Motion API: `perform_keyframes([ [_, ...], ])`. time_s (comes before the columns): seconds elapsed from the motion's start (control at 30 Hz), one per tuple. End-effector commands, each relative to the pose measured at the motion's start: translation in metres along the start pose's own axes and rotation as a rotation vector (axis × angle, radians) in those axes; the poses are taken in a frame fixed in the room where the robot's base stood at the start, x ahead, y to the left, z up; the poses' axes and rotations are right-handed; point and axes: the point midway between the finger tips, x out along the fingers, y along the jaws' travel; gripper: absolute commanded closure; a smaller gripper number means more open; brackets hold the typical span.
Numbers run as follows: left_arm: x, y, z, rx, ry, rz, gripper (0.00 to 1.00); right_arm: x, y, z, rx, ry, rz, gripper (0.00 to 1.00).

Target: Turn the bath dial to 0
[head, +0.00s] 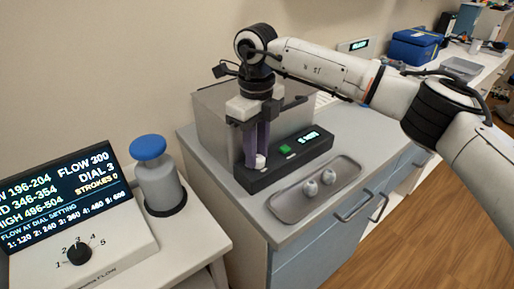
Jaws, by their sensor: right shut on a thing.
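The bath is a grey metal box (212,115) on the cabinet top, with a black control panel (318,148) along its front. The panel carries a small lit display (308,137), too small to read surely, and a green button (285,149). A small white knob, the bath dial (260,162), is at the panel's left part. My right gripper (257,158) points down over it, its purple fingers shut on the dial. The fingers hide part of the dial, and its setting cannot be read. My left gripper is not in view.
A metal tray (345,172) with two small pale round objects (319,183) lies in front of the panel. At left are a flow unit with a screen (60,200) and its own dial (78,253), and a blue-topped bottle (158,185). A blue box (415,47) is far back.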

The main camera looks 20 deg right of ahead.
Motion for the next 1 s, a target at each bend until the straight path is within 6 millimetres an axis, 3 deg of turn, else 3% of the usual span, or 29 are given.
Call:
perform_keyframes([
  [0.5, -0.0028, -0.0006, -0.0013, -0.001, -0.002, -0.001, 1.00, -0.0014, 0.0012, 0.0000, -0.396, -0.002, -0.001, 0.99],
  [1.0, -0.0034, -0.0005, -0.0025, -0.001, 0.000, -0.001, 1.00, -0.0013, 0.0016, 0.0000, -0.512, -0.003, -0.002, 0.99],
])
